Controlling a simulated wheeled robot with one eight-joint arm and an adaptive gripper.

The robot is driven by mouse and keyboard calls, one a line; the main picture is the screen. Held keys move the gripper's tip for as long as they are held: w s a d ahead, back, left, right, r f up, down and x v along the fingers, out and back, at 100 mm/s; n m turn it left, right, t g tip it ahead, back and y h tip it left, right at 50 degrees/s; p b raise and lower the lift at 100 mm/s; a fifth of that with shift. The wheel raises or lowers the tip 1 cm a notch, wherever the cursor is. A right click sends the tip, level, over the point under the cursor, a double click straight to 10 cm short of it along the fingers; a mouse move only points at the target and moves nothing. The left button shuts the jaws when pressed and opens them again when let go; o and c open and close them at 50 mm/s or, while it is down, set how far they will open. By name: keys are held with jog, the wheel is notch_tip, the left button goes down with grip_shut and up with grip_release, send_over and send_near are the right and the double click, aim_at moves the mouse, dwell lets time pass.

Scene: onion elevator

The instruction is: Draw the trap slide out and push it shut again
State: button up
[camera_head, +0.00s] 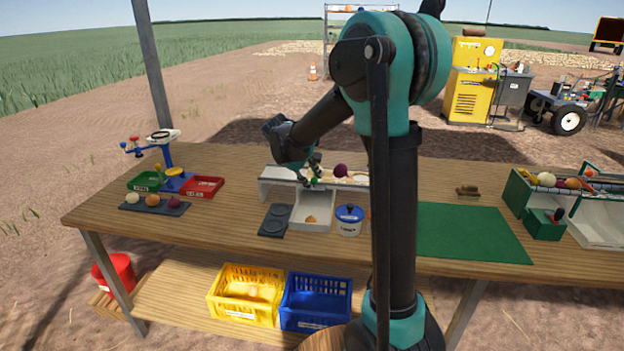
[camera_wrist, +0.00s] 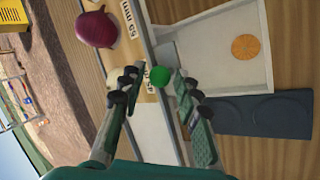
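The trap slide's green knob (camera_wrist: 160,76) shows in the wrist view at the front edge of a pale sizing board (camera_wrist: 145,50) marked "55 mm". It also shows in the head view (camera_head: 314,181). My gripper (camera_wrist: 156,84) is open, with one finger on either side of the knob. A gap shows between the knob and the left finger; the right fingertip is close to it, and contact cannot be told. The slide's plate is hidden. A red onion (camera_wrist: 96,29) rests on the board, also seen in the head view (camera_head: 341,170).
A white tray (camera_wrist: 258,70) with an orange round piece sits beside the knob. A dark two-ring plate (camera_head: 275,220) and a blue-lidded pot (camera_head: 349,220) stand nearby.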

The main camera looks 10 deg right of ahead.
grip_shut()
jog(key=s+a, duration=0.2)
jog(key=s, duration=0.6)
jog(key=shift+a, duration=0.3)
dwell(0.7)
jog(key=shift+s, duration=0.1)
dwell(1.4)
